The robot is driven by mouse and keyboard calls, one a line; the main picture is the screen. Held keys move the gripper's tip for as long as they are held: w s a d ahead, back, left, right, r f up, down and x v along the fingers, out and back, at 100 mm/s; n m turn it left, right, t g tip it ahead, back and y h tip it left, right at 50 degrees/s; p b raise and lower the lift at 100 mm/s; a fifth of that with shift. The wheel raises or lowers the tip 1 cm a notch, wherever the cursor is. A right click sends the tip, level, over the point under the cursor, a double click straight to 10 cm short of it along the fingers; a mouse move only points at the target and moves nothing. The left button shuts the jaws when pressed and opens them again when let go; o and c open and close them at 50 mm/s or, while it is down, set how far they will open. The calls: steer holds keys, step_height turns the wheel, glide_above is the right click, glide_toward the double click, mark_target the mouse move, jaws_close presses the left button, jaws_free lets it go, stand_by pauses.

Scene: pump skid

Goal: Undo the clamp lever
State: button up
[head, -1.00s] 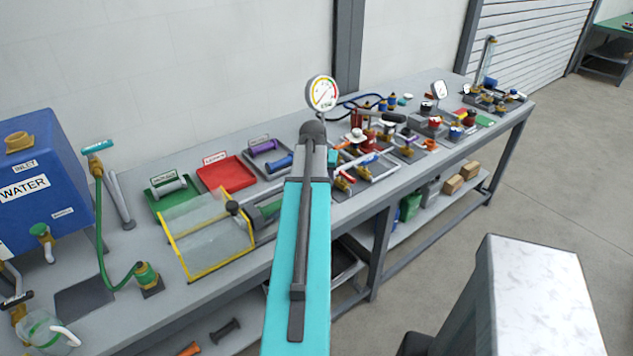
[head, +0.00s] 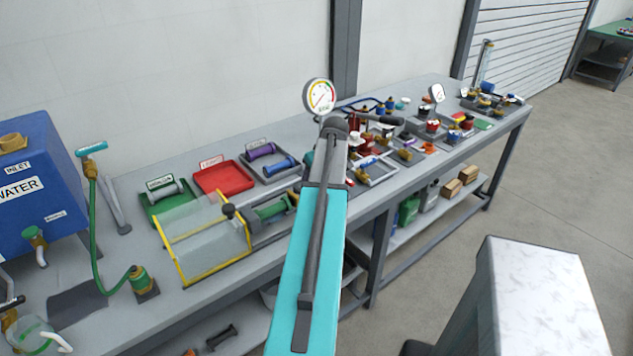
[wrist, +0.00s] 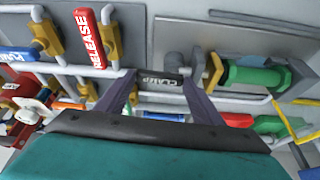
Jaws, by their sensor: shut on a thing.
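In the wrist view, the clamp lever (wrist: 160,82) is a dark bar whose pale label looks like CLAMP. My gripper (wrist: 160,79) has its two purple-grey fingers on either side of the bar, shut on it. A green cylinder (wrist: 256,75) with a brass-coloured collar lies to the right of the lever. In the head view my turquoise arm hides the gripper and the lever. The green cylinder also shows there (head: 274,209), left of my arm, beside the yellow-edged clear cover (head: 205,238).
A red RELEASE lever (wrist: 91,37) and brass fittings (wrist: 109,40) are close on the left in the wrist view. The bench holds a red tray (head: 222,178), a blue water tank (head: 40,195) and a gauge (head: 319,96).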

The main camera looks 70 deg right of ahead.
steer(key=shift+w+d+r+n, duration=0.15)
steer(key=shift+w+n, duration=0.1)
steer(key=shift+n, duration=0.25)
steer(key=o, duration=1)
steer(key=shift+o, duration=0.2)
steer(key=shift+f, duration=0.2)
steer(key=shift+a, duration=0.2)
steer(key=shift+s+r+p, duration=0.1)
steer(key=shift+r+p, duration=0.2)
steer(key=shift+r, duration=0.15)
steer(key=p+v, duration=0.3)
steer(key=v, duration=0.4)
steer(key=shift+s+d+r, duration=0.15)
steer(key=shift+s+d, duration=0.1)
steer(key=shift+s, duration=0.2)
